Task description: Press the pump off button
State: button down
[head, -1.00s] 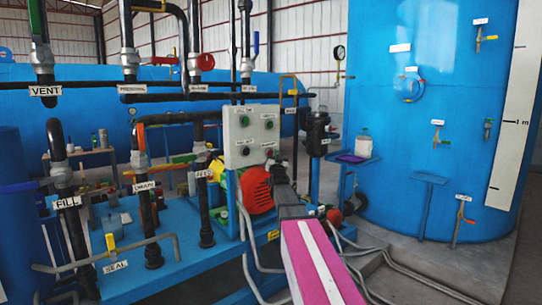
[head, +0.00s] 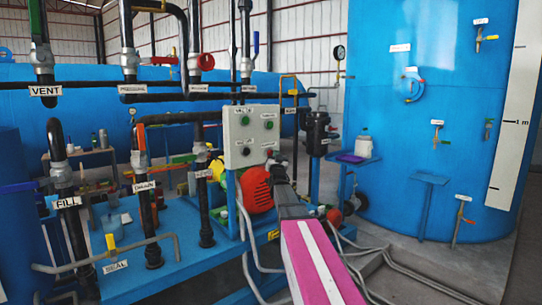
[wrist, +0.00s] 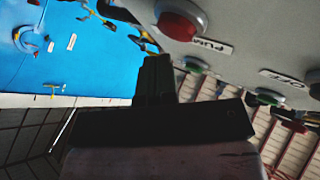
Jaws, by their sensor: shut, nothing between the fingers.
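A grey control box (head: 251,136) stands behind the pipes, with two green buttons in its upper row and a dark knob (head: 244,151) at lower left. In the wrist view, a red button (wrist: 181,22) in a silver collar is close by at the top, beside a label (wrist: 212,46) partly reading "PUM". My gripper (wrist: 157,68) is shut and empty, its tip just below and left of that button in the picture, apparently apart from it. In the head view my gripper (head: 269,155) covers the box's lower right, hiding the button there.
A green button (wrist: 195,65) sits past the label in the wrist view. A red-orange motor (head: 257,189) is just below the box. Dark pipes (head: 205,205) stand to the left. A blue tank (head: 430,130) stands at right.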

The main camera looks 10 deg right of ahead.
jog(key=shift+w, duration=0.15)
jog(key=shift+w+a, duration=0.2)
jog(key=shift+w, duration=0.05)
jog(key=shift+w+a, duration=0.2)
jog(key=shift+w, duration=0.2)
dwell(1.1)
jog(key=shift+s, duration=0.1)
dwell(0.3)
jog(key=shift+s+d, duration=0.4)
jog(key=shift+s, duration=0.4)
jog(key=s, duration=0.1)
jog(key=s+d, duration=0.1)
jog(key=s, duration=0.1)
jog(key=s+d, duration=0.1)
jog(key=shift+s+d, duration=0.15)
dwell(0.7)
